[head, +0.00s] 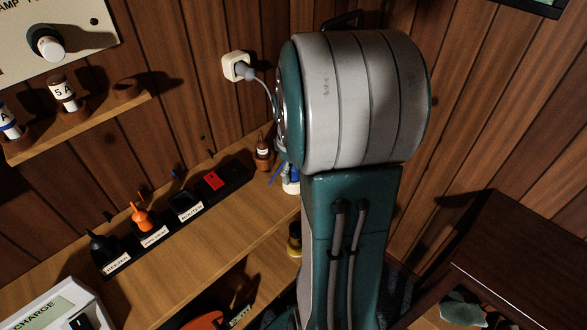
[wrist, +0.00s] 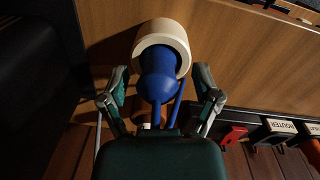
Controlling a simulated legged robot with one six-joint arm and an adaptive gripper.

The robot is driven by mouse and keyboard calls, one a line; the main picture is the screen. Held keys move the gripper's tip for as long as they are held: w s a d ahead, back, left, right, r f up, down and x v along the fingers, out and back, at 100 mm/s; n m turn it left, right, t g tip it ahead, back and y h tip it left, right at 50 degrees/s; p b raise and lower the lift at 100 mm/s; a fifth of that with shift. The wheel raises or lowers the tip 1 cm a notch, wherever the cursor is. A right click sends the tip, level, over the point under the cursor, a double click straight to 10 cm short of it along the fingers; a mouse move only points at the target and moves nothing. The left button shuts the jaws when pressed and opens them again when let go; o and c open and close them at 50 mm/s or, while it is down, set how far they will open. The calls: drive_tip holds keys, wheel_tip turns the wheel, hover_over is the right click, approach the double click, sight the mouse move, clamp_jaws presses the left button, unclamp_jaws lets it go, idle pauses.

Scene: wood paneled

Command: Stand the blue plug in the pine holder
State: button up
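The blue plug (wrist: 160,75) shows in the wrist view, its rounded body at the mouth of a pale round cup (wrist: 176,30). Blue cord-like strands run from it toward my gripper. My gripper (wrist: 161,72) is open, with one finger on each side of the plug and visible gaps between. In the head view, the pale cup (head: 291,186) with blue parts is partly hidden behind my arm, and so are my fingers. I cannot surely tell which thing is the pine holder.
A black strip on the wooden bench (head: 215,240) carries a black plug (head: 101,248), an orange plug (head: 141,217), a dark slot (head: 184,200) labelled ROUTER and a red piece (head: 213,180). A brown bottle (head: 262,155) stands near the cup. A wall shelf (head: 85,125) is at left.

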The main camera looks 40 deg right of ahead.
drive_tip(key=shift+r, duration=0.1)
wheel_tip(320, 180, up, 12)
drive_tip(key=shift+a, duration=0.25)
idle(0.8)
drive_tip(key=s+a+r+m+t, duration=0.1)
drive_tip(key=s+a, duration=0.3)
drive_tip(key=a, duration=0.7)
drive_tip(key=s+a+r+m+t, duration=0.1)
drive_tip(key=s+a+t, duration=0.3)
drive_tip(key=a, duration=0.8)
drive_tip(key=shift+s+a+r+m+t, duration=0.15)
drive_tip(key=shift+a+m+t, duration=0.05)
drive_tip(key=shift+m+t, duration=0.1)
